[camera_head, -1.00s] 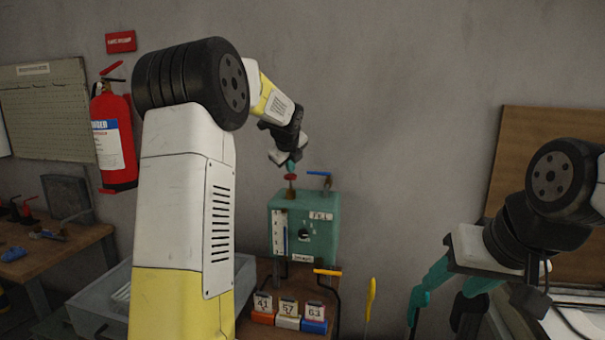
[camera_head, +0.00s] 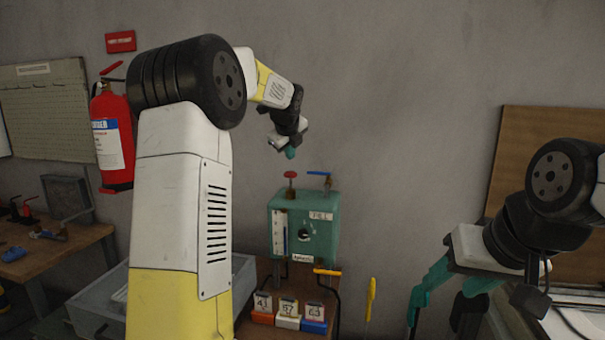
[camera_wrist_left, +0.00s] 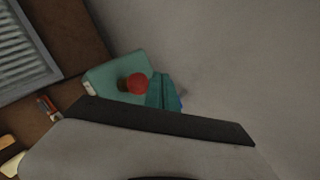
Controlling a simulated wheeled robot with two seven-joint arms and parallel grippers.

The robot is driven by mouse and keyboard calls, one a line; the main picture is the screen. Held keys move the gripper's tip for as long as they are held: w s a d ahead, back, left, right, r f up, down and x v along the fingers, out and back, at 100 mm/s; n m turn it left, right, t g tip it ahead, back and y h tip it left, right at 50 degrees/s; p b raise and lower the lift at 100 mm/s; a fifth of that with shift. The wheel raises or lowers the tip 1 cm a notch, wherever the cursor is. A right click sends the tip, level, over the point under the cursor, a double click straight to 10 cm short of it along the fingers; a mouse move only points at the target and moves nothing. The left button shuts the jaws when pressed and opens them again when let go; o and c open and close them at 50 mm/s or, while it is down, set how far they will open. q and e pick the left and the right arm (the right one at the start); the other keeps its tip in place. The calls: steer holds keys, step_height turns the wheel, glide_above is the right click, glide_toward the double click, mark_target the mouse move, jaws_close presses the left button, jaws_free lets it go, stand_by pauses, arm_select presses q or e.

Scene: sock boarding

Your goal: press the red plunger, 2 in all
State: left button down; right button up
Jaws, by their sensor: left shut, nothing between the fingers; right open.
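The red plunger (camera_head: 291,175) stands up on top of the green box (camera_head: 318,241), left of a blue lever handle (camera_head: 319,173). My left gripper (camera_head: 291,153) is shut and empty, pointing down above the plunger with a gap between them. In the left wrist view the red plunger (camera_wrist_left: 137,83) shows beside the closed teal fingertips (camera_wrist_left: 160,92), with the green box (camera_wrist_left: 105,80) under it. My right gripper (camera_head: 415,308) is open and empty at the lower right, well away from the box.
Number blocks (camera_head: 288,315) in orange, white and blue stand below the box on the brown bench. A yellow-handled tool (camera_head: 371,298) is right of them. A grey tray (camera_head: 95,305) and a red fire extinguisher (camera_head: 112,140) are at the left. The wall space right of the box is clear.

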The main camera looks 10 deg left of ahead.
arm_select(q)
steer(key=shift+r, duration=1.4)
stand_by(1.5)
